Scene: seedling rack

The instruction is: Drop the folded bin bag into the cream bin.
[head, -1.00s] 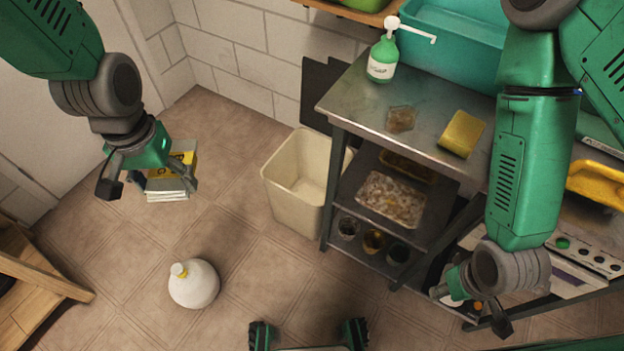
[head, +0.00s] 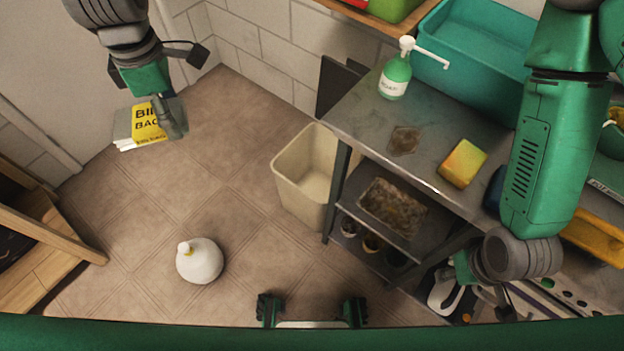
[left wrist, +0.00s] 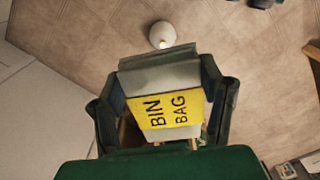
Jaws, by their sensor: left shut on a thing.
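The folded bin bag (head: 150,122) is a grey-white packet with a yellow band reading "BIN BAG". My left gripper (head: 158,108) is shut on it and holds it in the air at the upper left of the head view. In the left wrist view the packet (left wrist: 170,108) sits between the two fingers of the left gripper (left wrist: 165,95). The cream bin (head: 300,180) stands open on the floor, to the right of and lower than the bag in the head view. Its visible inside looks empty. My right gripper (head: 485,295) is at the lower right, partly hidden by its arm; its fingers are unclear.
A white round jug (head: 200,261) stands on the floor, left of the bin. A steel table (head: 375,125) with shelves stands right beside the bin, carrying a soap bottle (head: 396,76), a sponge (head: 462,163) and a teal tub (head: 470,45). Floor between bag and bin is clear.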

